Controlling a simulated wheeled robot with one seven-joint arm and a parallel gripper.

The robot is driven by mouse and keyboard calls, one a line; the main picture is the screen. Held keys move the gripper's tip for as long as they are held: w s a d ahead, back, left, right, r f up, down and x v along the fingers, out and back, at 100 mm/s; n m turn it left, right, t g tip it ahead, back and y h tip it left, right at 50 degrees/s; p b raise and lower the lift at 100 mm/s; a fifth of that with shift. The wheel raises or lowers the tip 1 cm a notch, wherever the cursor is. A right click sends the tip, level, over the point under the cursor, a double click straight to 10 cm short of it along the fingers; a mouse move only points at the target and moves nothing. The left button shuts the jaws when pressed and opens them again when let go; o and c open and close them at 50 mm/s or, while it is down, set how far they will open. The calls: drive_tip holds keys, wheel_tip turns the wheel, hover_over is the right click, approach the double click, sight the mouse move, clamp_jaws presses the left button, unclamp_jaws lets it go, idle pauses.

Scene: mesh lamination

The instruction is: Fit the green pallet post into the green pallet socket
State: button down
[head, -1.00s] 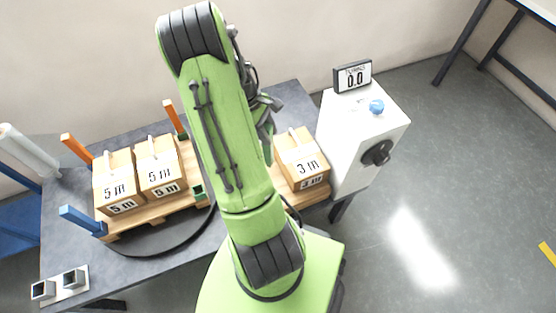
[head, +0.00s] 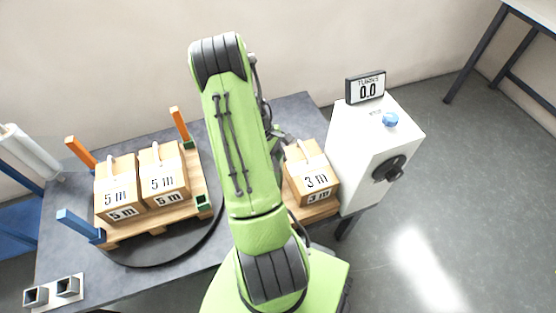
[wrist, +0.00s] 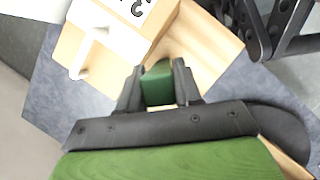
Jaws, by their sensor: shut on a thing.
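In the wrist view a green post (wrist: 157,86) stands between the two dark fingers of my gripper (wrist: 158,76), which are shut on it. In the head view my arm hides the gripper and the post. The green pallet socket (head: 203,203) sits at the front right corner of the wooden pallet (head: 150,226), left of my arm. Another dark green fitting (head: 189,145) shows at the pallet's back right, at the foot of an orange post (head: 180,124).
Two 5 m boxes (head: 165,180) stand on the pallet, on a dark round turntable (head: 140,259). Another orange post (head: 80,152) and a blue post (head: 78,224) stand at its left. A 3 m box (head: 313,174) and a white cranked machine (head: 362,155) are right of my arm.

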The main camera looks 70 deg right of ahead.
drive_tip(key=c, duration=0.8)
unclamp_jaws()
drive_tip(key=shift+f, duration=0.15)
